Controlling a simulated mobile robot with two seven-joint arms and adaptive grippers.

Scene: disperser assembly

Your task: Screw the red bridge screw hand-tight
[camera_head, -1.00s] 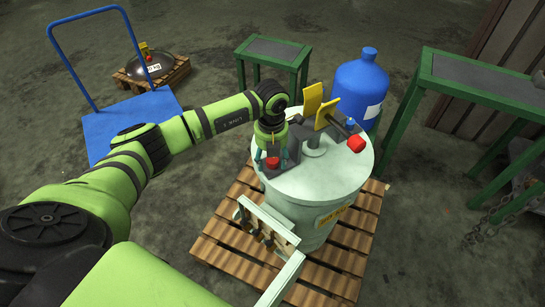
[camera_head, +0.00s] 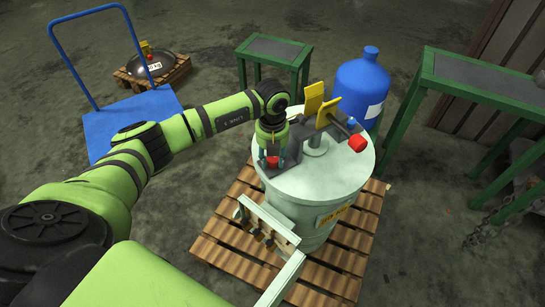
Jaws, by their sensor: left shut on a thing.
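The red bridge screw (camera_head: 272,162) shows as a small red head low on the left side of the dark bridge (camera_head: 296,146), on top of the pale green drum (camera_head: 318,182). My left gripper (camera_head: 271,158) points down over the screw from above, with its teal fingers on either side of the red head. It is shut on the screw. The screw's shaft and its seat are hidden.
Two yellow plates (camera_head: 328,111) and a red knob (camera_head: 357,143) stand on the drum's lid. The drum rests on a wooden pallet (camera_head: 225,240). A blue bottle (camera_head: 360,85), green tables (camera_head: 275,47) and a blue cart (camera_head: 125,120) stand around it.

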